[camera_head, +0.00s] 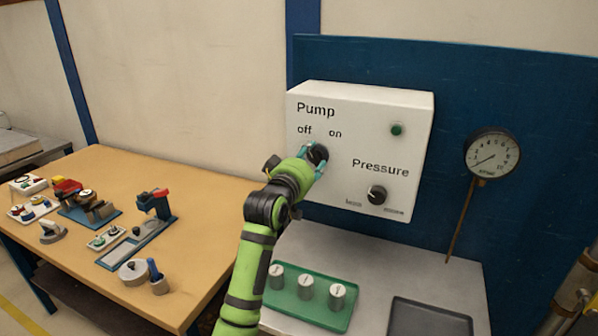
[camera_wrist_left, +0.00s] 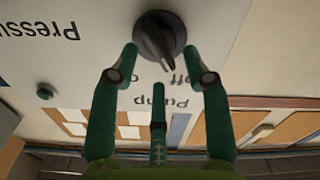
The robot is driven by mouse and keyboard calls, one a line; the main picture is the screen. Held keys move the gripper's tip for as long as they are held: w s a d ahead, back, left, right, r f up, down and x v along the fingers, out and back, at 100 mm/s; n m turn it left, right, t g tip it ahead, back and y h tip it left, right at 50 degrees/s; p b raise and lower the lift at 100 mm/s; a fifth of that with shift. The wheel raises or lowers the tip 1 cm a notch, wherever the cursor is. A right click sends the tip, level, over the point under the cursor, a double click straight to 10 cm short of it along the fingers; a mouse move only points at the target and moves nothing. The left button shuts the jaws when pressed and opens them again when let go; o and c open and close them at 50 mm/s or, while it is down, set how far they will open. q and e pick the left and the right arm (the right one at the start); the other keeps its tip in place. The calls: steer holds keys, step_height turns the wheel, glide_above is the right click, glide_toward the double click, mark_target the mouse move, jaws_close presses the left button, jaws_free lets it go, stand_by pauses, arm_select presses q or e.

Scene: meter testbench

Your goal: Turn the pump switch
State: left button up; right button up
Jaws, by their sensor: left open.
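The pump switch (camera_head: 318,153) is a round black knob on the white panel box (camera_head: 340,110), under the words "off" and "on". In the left wrist view, which shows the lettering upside down, the knob (camera_wrist_left: 160,36) has a ridge whose tip is near "off". My left gripper (camera_head: 312,160) is open at the knob. In the left wrist view, two green fingertips (camera_wrist_left: 159,53) are on either side of the knob's lower part, and a third finger is below it. I cannot tell whether any finger touches it. My right gripper is not in view.
A pressure knob (camera_head: 377,195) and a green lamp (camera_head: 397,129) are on the same box. A gauge (camera_head: 491,153) is at the right. A green tray (camera_head: 285,306) with white cylinders is on the bench below. A wooden table (camera_head: 200,187) with tools stands at the left.

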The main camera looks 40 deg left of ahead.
arm_select(q)
steer(key=v, duration=1)
steer(key=shift+s, duration=0.25)
steer(key=shift+d+f, duration=0.1)
steer(key=shift+d, duration=0.05)
